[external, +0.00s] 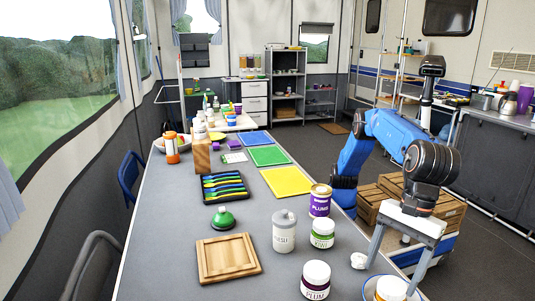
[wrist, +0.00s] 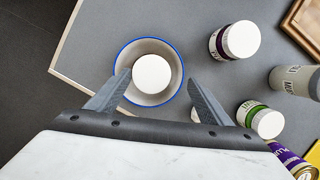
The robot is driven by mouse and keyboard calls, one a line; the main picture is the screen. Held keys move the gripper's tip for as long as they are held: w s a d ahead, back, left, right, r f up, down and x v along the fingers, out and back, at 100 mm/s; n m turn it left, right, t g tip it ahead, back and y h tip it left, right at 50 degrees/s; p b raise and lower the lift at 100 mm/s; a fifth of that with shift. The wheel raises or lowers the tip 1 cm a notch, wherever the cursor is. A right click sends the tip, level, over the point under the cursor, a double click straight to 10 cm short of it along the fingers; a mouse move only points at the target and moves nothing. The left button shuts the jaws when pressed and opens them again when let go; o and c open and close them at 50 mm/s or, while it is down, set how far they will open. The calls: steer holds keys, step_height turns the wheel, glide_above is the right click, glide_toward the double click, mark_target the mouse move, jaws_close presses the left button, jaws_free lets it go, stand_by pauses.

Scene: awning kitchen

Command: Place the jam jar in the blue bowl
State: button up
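The blue-rimmed bowl (external: 368,290) is at the front right of the table, cut off by the picture's bottom edge; in the wrist view its rim (wrist: 149,40) shows whole. A white-lidded jar (external: 391,287) with an orange band sits inside the bowl; from above its round lid (wrist: 151,73) shows near the bowl's middle. Its label is not readable. My gripper (external: 392,277) is open above the bowl. In the wrist view my gripper (wrist: 158,77) has one finger on each side of the jar, with gaps to the lid on both sides.
A plum jar (external: 315,280), a kiwi jar (external: 322,232), a plums can (external: 320,201) and a muesli canister (external: 284,232) stand left of the bowl. A small white lump (external: 358,261) lies near the bowl. A wooden board (external: 228,257) lies farther left.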

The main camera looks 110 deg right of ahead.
steer(key=v, duration=1.1)
steer(key=shift+r, duration=0.25)
